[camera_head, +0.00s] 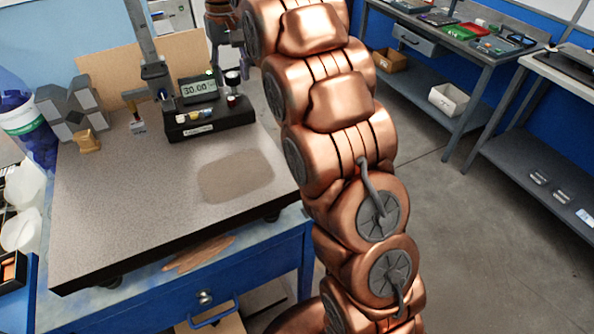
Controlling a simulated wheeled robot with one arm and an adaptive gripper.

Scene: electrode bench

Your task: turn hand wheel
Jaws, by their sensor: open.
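A black instrument (208,122) with a lit display (198,87) reading about 30.00 stands at the back of the grey stone plate (110,205). A dark, round, knob-like part (232,79) is at its right end. It may be the hand wheel, but it is too small to be sure. My gripper (230,62) is at the top of the view, just above that part, with its grey fingers pointing down. It is open and looks empty. My copper arm hides part of the gripper and what lies behind it. I cannot tell whether a finger touches the knob.
A grey metal column (146,40) rises left of the display. Grey blocks (72,107) and a small brass piece (88,141) are at the plate's back left. A white tub (25,122) stands left. The plate's front is clear. Benches (480,55) stand at right across open floor.

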